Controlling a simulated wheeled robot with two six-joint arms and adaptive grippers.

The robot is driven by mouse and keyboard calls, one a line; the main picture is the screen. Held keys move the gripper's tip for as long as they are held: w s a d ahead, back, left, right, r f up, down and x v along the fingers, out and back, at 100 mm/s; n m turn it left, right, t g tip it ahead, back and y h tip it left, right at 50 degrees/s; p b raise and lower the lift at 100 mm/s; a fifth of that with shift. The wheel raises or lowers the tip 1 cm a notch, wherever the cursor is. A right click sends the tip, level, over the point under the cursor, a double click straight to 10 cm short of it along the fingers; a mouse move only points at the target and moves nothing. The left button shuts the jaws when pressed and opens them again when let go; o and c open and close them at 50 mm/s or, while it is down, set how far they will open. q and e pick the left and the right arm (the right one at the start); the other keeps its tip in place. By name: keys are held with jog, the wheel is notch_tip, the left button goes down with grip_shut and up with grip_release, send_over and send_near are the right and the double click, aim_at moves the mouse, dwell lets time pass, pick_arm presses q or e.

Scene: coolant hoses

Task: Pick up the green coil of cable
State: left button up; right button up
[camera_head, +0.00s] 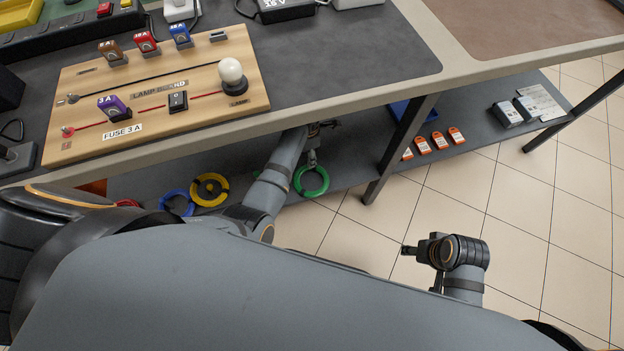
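The green coil of cable (325,183) shows in the head view at the front edge of the lower shelf, below the workbench. My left arm reaches under the bench top, and my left gripper (311,161) points down at the far rim of the green coil. The fingertips are small and partly hidden, so I cannot tell whether they are open or shut on the coil. I also cannot tell whether the coil rests on the shelf or is lifted. My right gripper (406,250) is over the floor, away from the coil, and its fingers are too small to judge.
A yellow coil (197,190), a blue coil (166,196) and a partly hidden red coil (128,203) lie left on the lower shelf (345,163). A bench leg (398,150) stands right of the green coil. Orange-labelled items (439,140) lie beyond it. The wooden fuse board (215,62) is above.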

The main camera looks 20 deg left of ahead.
pick_arm(q)
notch_tip(320, 180, down, 2)
jog(key=f+b, duration=0.2)
jog(key=f, duration=0.1)
jog(key=f+b, duration=0.1)
jog(key=shift+s+a+f, duration=0.1)
jog(key=shift+a+f, duration=0.15)
jog(key=shift+f, duration=0.35)
jog(key=shift+r, duration=0.1)
pick_arm(e)
jog(key=f, duration=0.1)
jog(key=a+f+t, duration=0.1)
jog(key=f, duration=0.1)
jog(key=w+f+t, duration=0.1)
jog(key=shift+a+f+y, duration=0.3)
jog(key=shift+y, duration=0.1)
pick_arm(q)
grip_shut()
pick_arm(e)
jog(key=shift+w, duration=0.1)
